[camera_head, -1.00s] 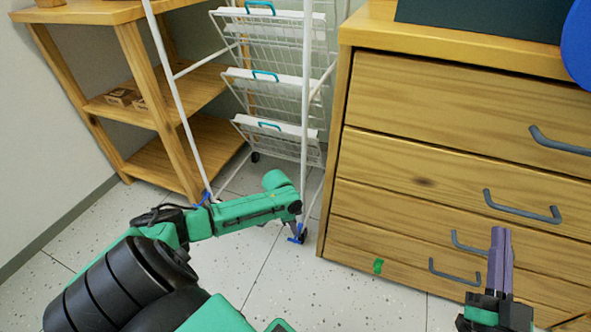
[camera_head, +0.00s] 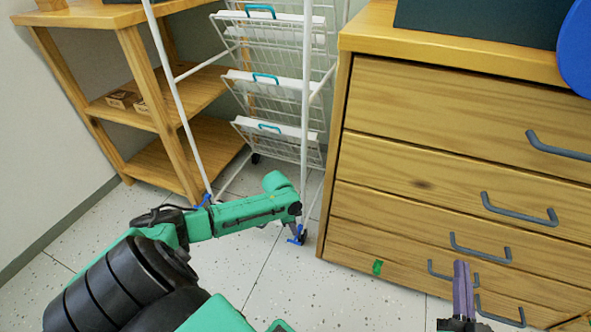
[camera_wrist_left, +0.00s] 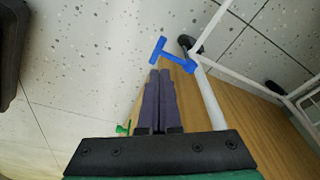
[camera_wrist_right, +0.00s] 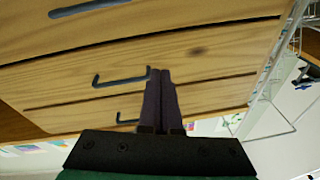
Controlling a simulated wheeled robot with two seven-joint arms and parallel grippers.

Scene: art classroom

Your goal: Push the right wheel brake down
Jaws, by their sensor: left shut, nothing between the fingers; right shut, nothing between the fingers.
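The right wheel brake (camera_head: 298,238) is a small blue lever at the foot of the white wire rack's right post. It also shows in the left wrist view (camera_wrist_left: 172,57) beside a dark caster. My left gripper (camera_wrist_left: 160,72) is shut and empty, its tips right beside the blue lever; I cannot tell whether they touch it. In the head view its fingers are mostly hidden by my green wrist. My right gripper (camera_head: 461,265) is shut and empty in front of the lower drawers; it also shows in the right wrist view (camera_wrist_right: 160,70).
The white rack (camera_head: 303,130) stands between a wooden shelf (camera_head: 210,140) and a wooden drawer cabinet (camera_head: 440,120) with grey handles. Another blue brake (camera_head: 205,199) is at the rack's left post. The speckled floor (camera_head: 285,285) in front of the rack is clear.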

